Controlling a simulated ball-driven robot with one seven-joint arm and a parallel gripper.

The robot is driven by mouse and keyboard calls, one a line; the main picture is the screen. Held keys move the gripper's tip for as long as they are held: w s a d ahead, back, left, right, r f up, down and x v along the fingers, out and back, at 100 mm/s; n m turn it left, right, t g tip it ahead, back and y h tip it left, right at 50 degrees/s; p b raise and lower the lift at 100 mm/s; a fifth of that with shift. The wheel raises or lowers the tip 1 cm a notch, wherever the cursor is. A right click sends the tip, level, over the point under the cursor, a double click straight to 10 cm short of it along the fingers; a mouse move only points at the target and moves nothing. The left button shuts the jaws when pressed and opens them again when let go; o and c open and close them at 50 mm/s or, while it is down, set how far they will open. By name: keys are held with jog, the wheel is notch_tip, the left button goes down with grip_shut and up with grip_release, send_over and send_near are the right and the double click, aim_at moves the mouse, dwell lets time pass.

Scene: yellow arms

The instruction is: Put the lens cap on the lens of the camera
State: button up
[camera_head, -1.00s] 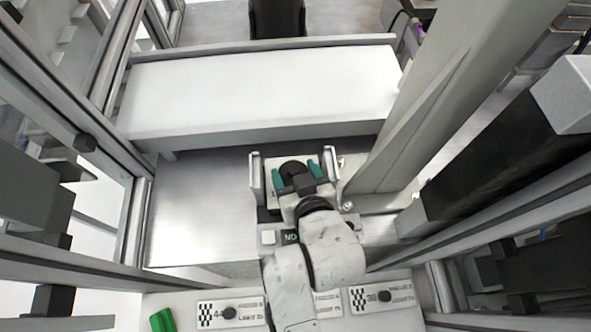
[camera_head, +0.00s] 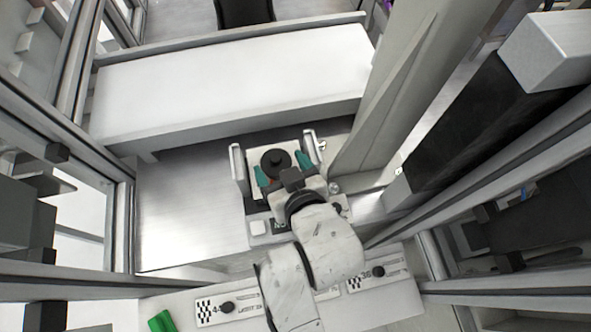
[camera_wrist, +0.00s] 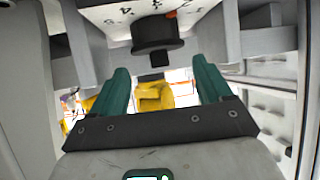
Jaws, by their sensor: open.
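A black round cap (camera_head: 276,162) with a small raised knob sits at the white fixture in the head view. In the wrist view the black cap (camera_wrist: 157,36) shows against a pale face with dark numbers, its knob pointing towards my gripper. I take this disc for the lens cap; the lens behind it is hidden. My gripper (camera_head: 284,169) has teal fingers spread to either side and slightly short of the cap. In the wrist view my gripper (camera_wrist: 160,72) is open and empty, with a gap to the knob.
A white fixture with upright side plates (camera_head: 239,170) flanks the cap closely. A white raised bench (camera_head: 230,85) stands behind it. A grey slanted post (camera_head: 395,100) rises to the right. The metal tabletop (camera_head: 185,215) at left is clear. A green block (camera_head: 161,321) lies front left.

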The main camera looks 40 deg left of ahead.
jog(key=v, duration=0.9)
jog(key=shift+d+b, duration=0.25)
jog(key=shift+b, duration=0.1)
jog(key=shift+s, duration=0.1)
